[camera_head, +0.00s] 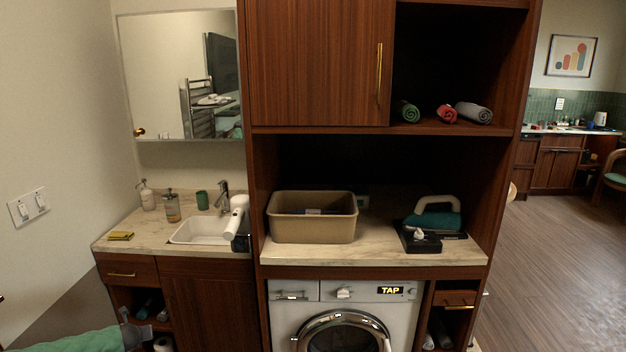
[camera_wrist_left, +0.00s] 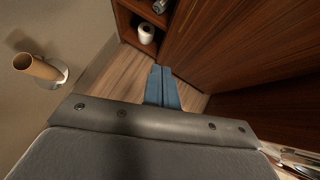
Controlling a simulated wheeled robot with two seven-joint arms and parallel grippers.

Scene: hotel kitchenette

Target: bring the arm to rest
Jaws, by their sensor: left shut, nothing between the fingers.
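My left gripper (camera_wrist_left: 160,75) shows in the left wrist view as two blue-grey fingers pressed together, with nothing between them. It hangs over bare wooden floor, apart from the dark wood cabinet beyond it. In the head view, a small grey piece at the lower left, in front of the open shelf, may be part of this gripper; I cannot tell. My right gripper is in neither view.
The sink counter (camera_head: 120,246) and the washer (camera_head: 403,318) stand ahead. An open shelf holds a white roll (camera_wrist_left: 146,33). A brown tube (camera_wrist_left: 35,67) is at the left in the wrist view. The floor at right is clear.

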